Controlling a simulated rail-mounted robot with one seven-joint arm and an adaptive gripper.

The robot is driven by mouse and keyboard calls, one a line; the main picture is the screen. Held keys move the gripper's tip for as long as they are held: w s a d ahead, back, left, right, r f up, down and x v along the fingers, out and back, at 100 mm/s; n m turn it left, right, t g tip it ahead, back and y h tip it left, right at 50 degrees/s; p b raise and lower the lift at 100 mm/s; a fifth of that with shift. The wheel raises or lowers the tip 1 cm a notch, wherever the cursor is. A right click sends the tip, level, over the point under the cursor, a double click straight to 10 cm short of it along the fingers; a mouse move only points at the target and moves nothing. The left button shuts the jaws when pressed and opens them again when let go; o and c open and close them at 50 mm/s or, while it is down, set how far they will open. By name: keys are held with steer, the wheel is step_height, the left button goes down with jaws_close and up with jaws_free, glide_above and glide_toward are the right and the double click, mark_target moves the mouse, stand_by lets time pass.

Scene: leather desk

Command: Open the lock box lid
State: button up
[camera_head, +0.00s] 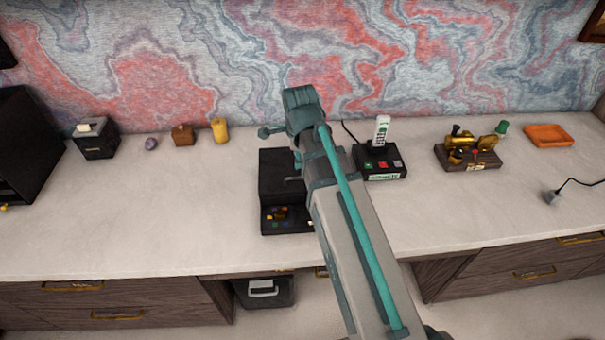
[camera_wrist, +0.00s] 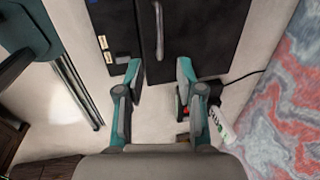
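The black lock box (camera_head: 272,172) stands on the pale desk top, partly hidden behind my arm in the head view. In the wrist view the dark lid (camera_wrist: 205,30) fills the top, with a long metal handle (camera_wrist: 159,28) on it. The lid looks closed. A strip with small labels (camera_wrist: 106,48) runs along its left side. My gripper (camera_wrist: 159,72) is open and empty. Its two teal-tipped fingers are spread at the near edge of the box, below the handle in the picture. In the head view my arm hides the fingers.
A black device with a white handset (camera_head: 381,165) stands close right of the box. Farther right are a brass mechanism on a wooden base (camera_head: 470,157) and an orange tray (camera_head: 548,135). A black container (camera_head: 96,142) and small objects stand back left. The front-left desk top is clear.

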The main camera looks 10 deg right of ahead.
mark_target(299, 179)
steer(key=shift+w+d+f+p, duration=0.1)
steer(key=shift+w+f+p, duration=0.25)
steer(key=shift+f, duration=1.25)
steer(key=shift+w+f+p, duration=0.25)
steer(key=shift+f+p, duration=0.2)
steer(key=shift+f, duration=1.2)
steer(key=shift+w+d+f+p, duration=0.1)
steer(key=shift+w+f+p, duration=0.25)
steer(key=shift+f, duration=1.25)
steer(key=shift+c, duration=0.3)
jaws_close()
steer(key=shift+a, duration=0.1)
